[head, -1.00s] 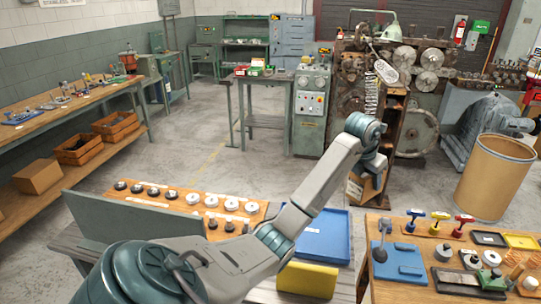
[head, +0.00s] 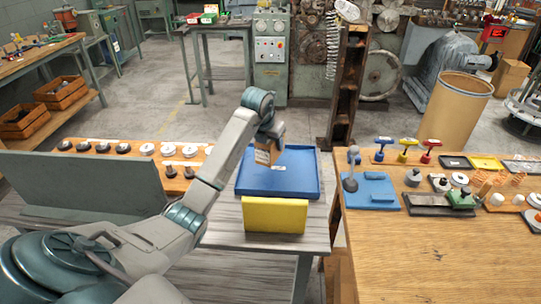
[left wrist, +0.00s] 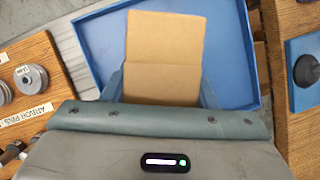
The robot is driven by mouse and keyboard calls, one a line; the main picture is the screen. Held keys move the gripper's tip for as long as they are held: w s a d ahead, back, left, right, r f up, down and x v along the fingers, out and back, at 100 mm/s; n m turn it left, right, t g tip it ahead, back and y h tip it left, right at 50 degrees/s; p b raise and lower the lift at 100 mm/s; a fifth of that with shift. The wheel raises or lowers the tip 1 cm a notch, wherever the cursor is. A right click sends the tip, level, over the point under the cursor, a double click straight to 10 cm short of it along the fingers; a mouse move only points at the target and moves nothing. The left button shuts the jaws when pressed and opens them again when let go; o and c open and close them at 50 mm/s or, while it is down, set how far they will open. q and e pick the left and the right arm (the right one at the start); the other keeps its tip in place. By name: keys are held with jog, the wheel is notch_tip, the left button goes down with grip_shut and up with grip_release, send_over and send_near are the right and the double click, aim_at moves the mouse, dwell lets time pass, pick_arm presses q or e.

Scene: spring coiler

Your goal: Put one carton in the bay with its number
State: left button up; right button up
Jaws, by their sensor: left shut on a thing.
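My left gripper (head: 270,133) is shut on a brown carton (head: 263,153) and holds it over the blue tray (head: 258,187) on the grey bench. The carton has a small mark on its side, too small to read. In the left wrist view the carton (left wrist: 163,50) sits between the two fingers (left wrist: 160,88), with the blue tray (left wrist: 232,45) behind it. I cannot tell whether the carton touches the tray. A small white label (head: 278,168) shows on the tray. No numbered bay can be made out. My right gripper is not in view.
A yellow block (head: 275,215) stands at the tray's front edge. A board of round parts (head: 130,158) lies left. The wooden bench (head: 440,260) at right holds tools. A tall brown rack (head: 343,95) and a fibre drum (head: 455,105) stand behind.

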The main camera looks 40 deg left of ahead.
pick_arm(q)
jog(key=shift+f+p, duration=0.65)
jog(key=shift+f, duration=1.75)
jog(key=shift+f, duration=0.2)
jog(key=o, duration=1.4)
jog(key=shift+s, duration=0.1)
jog(key=shift+r, duration=0.15)
